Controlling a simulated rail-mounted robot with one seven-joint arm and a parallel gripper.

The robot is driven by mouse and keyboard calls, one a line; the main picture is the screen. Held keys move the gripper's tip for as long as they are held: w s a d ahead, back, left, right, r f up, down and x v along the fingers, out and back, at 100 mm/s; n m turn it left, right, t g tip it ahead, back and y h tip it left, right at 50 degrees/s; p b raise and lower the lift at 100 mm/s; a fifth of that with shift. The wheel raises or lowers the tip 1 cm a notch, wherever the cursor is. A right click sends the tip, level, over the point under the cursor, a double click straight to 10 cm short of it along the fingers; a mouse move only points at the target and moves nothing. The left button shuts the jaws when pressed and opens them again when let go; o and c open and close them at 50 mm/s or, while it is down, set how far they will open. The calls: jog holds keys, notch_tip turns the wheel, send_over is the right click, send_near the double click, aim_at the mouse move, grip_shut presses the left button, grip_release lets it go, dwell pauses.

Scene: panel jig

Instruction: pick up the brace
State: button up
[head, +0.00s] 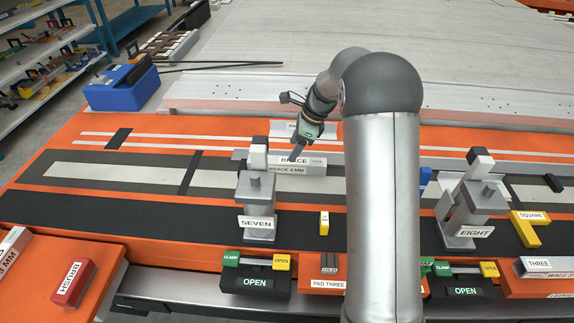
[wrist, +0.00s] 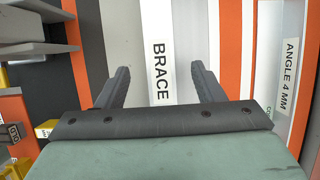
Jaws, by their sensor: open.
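The brace (head: 312,161) is a pale bar with a white face lettered BRACE, lying on the orange and dark striped jig, behind a "BRACE 4 MM" label. In the wrist view the brace (wrist: 157,30) runs up the picture between my two fingers. My gripper (head: 296,154) is right over the brace in the head view, pointing down. In the wrist view my gripper (wrist: 161,82) is open, one finger on each side of the brace, with nothing held. I cannot tell how far the fingertips are above it. My arm hides part of the jig to the right.
Clamp post SEVEN (head: 257,200) stands just left and in front of the brace; post EIGHT (head: 470,205) is at right. An angle piece label (wrist: 287,75) lies beside the brace. A blue box (head: 122,88) is at back left. The pale panel (head: 400,35) behind is mostly clear.

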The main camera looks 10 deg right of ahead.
aim_at(287, 165)
jog(key=x, duration=0.5)
jog(key=shift+f, duration=0.2)
jog(key=c, duration=1.2)
